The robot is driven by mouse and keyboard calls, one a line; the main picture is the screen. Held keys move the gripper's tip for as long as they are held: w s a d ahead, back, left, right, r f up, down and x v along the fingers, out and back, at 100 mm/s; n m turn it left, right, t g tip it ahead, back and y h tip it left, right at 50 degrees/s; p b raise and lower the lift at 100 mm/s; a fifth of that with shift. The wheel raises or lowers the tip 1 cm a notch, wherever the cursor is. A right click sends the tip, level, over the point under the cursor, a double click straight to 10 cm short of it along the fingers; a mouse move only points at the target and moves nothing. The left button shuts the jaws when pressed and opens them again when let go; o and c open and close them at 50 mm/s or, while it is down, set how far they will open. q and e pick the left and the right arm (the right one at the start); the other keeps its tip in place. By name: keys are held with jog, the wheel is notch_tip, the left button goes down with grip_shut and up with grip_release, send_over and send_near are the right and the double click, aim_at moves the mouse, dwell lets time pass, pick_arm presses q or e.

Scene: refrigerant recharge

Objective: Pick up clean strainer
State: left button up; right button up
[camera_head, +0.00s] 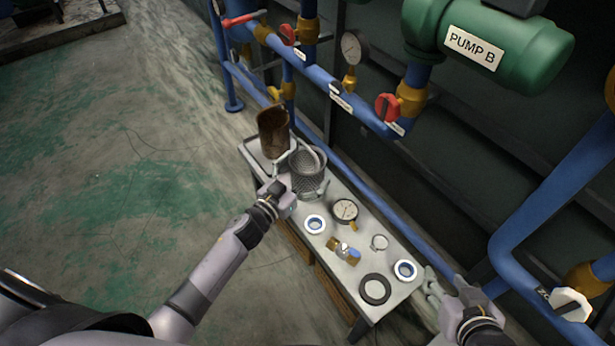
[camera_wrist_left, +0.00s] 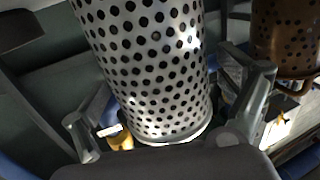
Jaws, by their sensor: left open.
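The clean strainer (camera_head: 308,177), a silver perforated metal basket with a handle, stands on the far part of the bench. It fills the middle of the left wrist view (camera_wrist_left: 152,70). My left gripper (camera_head: 299,182) is open at the strainer's near side. In the left wrist view its fingers (camera_wrist_left: 165,125) are spread on either side of the strainer's lower part; whether they touch it is unclear. A rusty brown strainer (camera_head: 273,132) stands just beyond, and shows at the right of the wrist view (camera_wrist_left: 285,35). My right gripper (camera_head: 446,288) is open and empty beside the bench's near end.
The narrow grey bench (camera_head: 341,271) also holds a pressure gauge (camera_head: 345,210), a brass valve fitting (camera_head: 343,251), a clamp ring (camera_head: 380,242), blue-white rings (camera_head: 315,224) and a black ring (camera_head: 375,289). Blue pipes (camera_head: 328,92) run close behind. Open floor (camera_head: 130,150) lies left.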

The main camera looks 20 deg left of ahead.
pick_arm(q)
jog(key=shift+w+d, duration=0.1)
jog(key=shift+w, duration=0.2)
pick_arm(e)
jog(key=shift+w+a+r, duration=0.1)
jog(key=shift+w+r, duration=0.2)
pick_arm(q)
jog(key=shift+c, duration=0.6)
jog(key=c, duration=1.3)
